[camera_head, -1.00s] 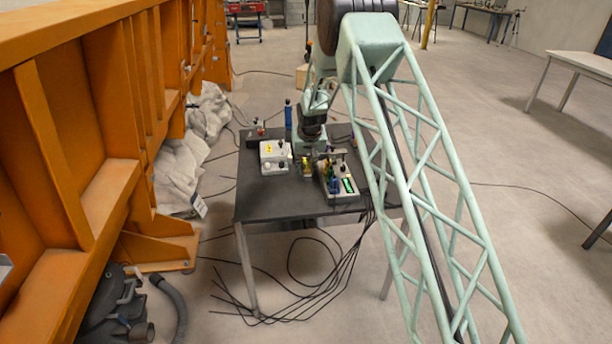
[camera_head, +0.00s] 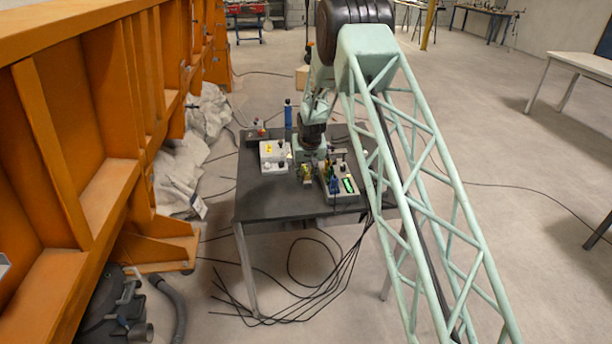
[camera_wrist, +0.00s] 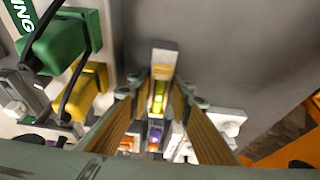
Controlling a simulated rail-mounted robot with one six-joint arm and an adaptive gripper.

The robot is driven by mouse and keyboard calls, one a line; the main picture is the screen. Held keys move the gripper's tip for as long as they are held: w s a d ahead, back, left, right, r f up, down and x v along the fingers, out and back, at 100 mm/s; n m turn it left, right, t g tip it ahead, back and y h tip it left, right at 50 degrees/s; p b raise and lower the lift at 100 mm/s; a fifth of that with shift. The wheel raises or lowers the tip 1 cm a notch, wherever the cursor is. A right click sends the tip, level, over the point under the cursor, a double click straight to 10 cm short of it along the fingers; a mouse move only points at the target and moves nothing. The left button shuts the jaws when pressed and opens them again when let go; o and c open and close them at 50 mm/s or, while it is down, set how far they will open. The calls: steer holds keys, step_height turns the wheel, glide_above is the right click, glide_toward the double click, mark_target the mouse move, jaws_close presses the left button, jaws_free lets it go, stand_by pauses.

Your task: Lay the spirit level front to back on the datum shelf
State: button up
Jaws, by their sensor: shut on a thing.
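My gripper (camera_wrist: 160,92) is shut on the spirit level (camera_wrist: 165,58) in the wrist view. The level is a narrow pale bar with a yellow-green vial between my fingertips. It points away from the wrist, and its near part runs back between the fingers, where a purple piece shows. In the head view my gripper (camera_head: 306,168) is low over the dark table, between the white box and the grey tray. The level is too small to make out clearly there. I cannot pick out the datum shelf for certain in either view.
The dark table (camera_head: 265,205) carries a white box (camera_head: 273,156), a grey tray (camera_head: 347,193) with coloured tools, and a blue cylinder (camera_head: 288,113). The table's front is clear.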

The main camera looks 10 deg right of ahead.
steer(key=o, duration=0.9)
steer(key=shift+f, duration=0.1)
steer(key=shift+o, duration=0.2)
steer(key=p+v, duration=0.1)
steer(key=v, duration=1.1)
steer(key=shift+p, duration=0.35)
